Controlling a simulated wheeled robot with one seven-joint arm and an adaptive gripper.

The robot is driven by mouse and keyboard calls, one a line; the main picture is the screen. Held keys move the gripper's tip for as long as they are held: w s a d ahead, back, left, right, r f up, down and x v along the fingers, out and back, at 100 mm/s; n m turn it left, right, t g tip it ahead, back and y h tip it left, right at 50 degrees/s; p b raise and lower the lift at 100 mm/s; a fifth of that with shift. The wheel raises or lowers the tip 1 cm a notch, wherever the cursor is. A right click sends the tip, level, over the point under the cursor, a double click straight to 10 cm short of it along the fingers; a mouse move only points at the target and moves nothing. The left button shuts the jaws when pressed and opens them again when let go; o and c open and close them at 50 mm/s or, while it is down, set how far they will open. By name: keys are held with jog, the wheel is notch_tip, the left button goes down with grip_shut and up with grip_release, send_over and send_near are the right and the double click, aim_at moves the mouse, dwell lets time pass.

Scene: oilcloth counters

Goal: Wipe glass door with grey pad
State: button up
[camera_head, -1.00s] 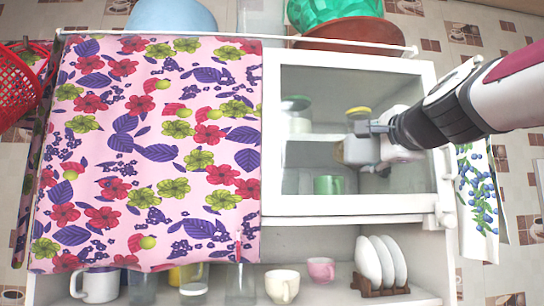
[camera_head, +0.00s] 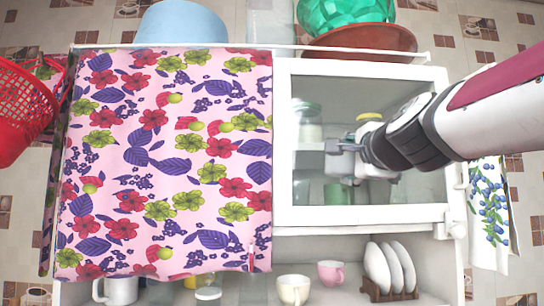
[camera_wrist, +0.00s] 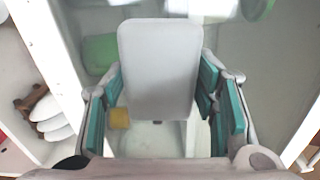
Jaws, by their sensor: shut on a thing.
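The glass door (camera_head: 415,205) is a white-framed pane on the right half of the cabinet, and it looks closed. My gripper (camera_head: 342,160) is in front of the glass, near the middle of the pane. In the wrist view my gripper (camera_wrist: 160,100) has teal-lined fingers shut on the grey pad (camera_wrist: 158,65), a pale rounded rectangle. The pad lies between the fingers and the glass; whether it touches the glass I cannot tell.
Jars and a green mug (camera_wrist: 99,54) stand behind the glass. A flowered cloth (camera_head: 165,170) covers the left half. Below, an open shelf holds a cream cup (camera_head: 293,289), a pink cup (camera_head: 331,272) and plates in a rack (camera_head: 390,270). A red basket (camera_head: 25,110) is at left.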

jog(key=d+b, duration=0.7)
jog(key=d, duration=0.5)
dwell(1.1)
jog(key=shift+w+r, duration=0.1)
jog(key=shift+a+p, duration=3.6)
jog(key=shift+a, duration=2.5)
jog(key=shift+s, duration=0.2)
jog(key=shift+s+d+p, duration=0.1)
jog(key=shift+s+p, duration=0.2)
jog(key=shift+s, duration=2.6)
jog(key=s, duration=0.3)
jog(key=shift+p, duration=0.3)
